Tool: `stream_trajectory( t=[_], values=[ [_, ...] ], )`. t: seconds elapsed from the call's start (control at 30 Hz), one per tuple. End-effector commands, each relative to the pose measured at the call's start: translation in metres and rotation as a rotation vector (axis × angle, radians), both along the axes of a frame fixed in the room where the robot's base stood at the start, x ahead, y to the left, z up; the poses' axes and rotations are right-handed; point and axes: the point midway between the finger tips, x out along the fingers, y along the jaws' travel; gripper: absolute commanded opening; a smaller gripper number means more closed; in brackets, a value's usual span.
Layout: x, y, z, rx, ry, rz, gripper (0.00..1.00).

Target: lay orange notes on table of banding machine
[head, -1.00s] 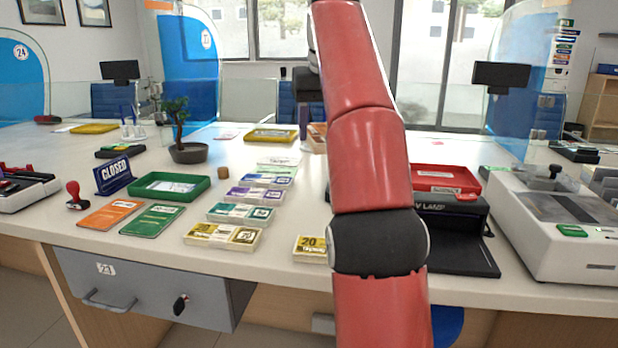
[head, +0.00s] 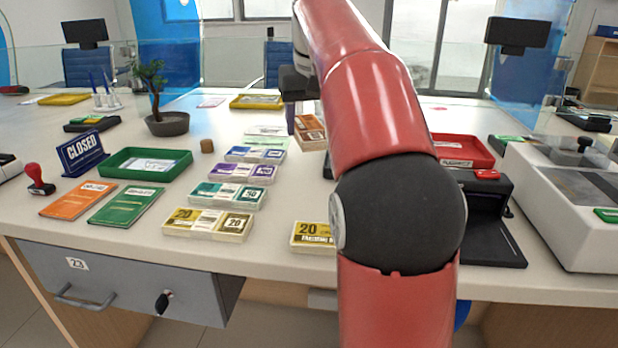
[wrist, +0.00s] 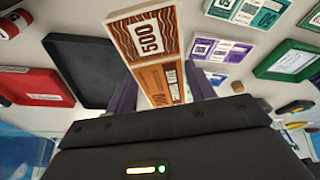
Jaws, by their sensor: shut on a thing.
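The orange notes (head: 310,128), marked 500 in the wrist view (wrist: 150,38), lie at the far end of the row of note bundles. My gripper (head: 292,122) is over their far end. In the wrist view its purple fingers (wrist: 162,92) stand on both sides of the nearer orange part, shut on it. Whether the notes are lifted off the counter I cannot tell. A white machine with a grey sloped top (head: 575,185) stands at the right; I cannot tell if it is the banding machine. My red arm hides the counter's middle.
Purple (head: 240,171), teal (head: 228,194) and yellow (head: 208,223) notes lie left of my arm. A green tray (head: 112,172), closed sign (head: 82,155) and potted plant (head: 167,124) stand farther left.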

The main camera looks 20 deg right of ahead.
Motion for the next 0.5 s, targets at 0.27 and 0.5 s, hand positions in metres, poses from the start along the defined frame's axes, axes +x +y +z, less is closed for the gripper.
stream_trajectory(
  t=[0.27,0.5],
  values=[
    [-0.001,0.0,-0.069,0.0,0.002,0.001,0.3],
    [0.0,0.0,-0.09,0.0,0.002,0.001,0.3]
  ],
)
